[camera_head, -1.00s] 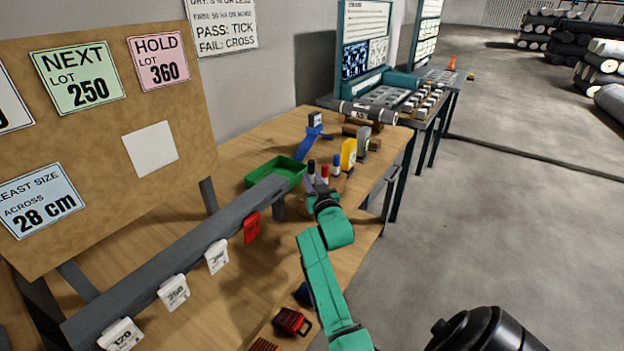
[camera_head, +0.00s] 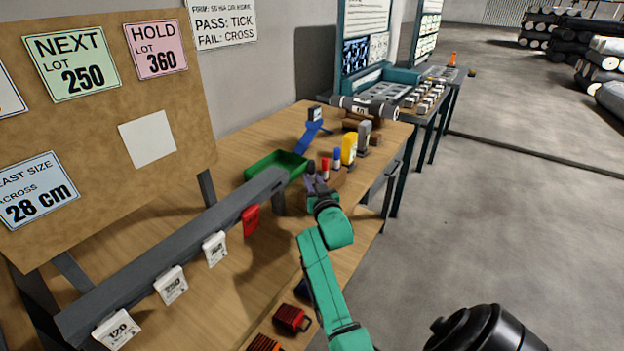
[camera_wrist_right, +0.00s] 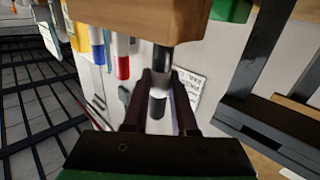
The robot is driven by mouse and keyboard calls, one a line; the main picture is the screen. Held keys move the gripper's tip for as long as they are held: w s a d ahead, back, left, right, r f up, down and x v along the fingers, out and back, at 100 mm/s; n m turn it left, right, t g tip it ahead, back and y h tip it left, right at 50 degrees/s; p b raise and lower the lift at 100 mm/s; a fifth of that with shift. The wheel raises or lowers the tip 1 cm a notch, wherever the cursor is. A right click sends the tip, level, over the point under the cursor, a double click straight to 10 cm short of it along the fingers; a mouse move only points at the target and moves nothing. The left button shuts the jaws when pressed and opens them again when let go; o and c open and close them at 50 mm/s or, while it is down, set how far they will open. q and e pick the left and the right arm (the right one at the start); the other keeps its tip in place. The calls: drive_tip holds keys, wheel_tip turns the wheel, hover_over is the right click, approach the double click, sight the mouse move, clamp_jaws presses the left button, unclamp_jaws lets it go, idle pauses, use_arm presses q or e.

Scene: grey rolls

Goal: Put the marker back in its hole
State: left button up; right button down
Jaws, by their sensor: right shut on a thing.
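My right gripper (camera_head: 313,180) is shut on the black marker (camera_head: 311,166), and it shows in the right wrist view (camera_wrist_right: 161,78). The marker has a black end and a white body, part of it hidden between the fingers. The wooden holder block (camera_head: 336,178) stands at the gripper, with the red marker (camera_head: 325,165) and blue marker (camera_head: 337,156) upright in it. In the wrist view the black end meets the edge of the block (camera_wrist_right: 140,15); I cannot tell whether it is inside a hole. My left gripper is not in view.
A green tray (camera_head: 276,165) lies left of the holder. A yellow object (camera_head: 348,149) and a grey one (camera_head: 363,135) stand behind it. A grey rail (camera_head: 170,262) with hanging tags runs along the left. A red object (camera_head: 291,319) lies near the front edge.

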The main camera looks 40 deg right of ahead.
drive_tip(key=shift+f+b, duration=0.85)
drive_tip(key=shift+f, duration=0.35)
drive_tip(key=c, duration=0.6)
unclamp_jaws()
drive_tip(key=shift+s, duration=0.1)
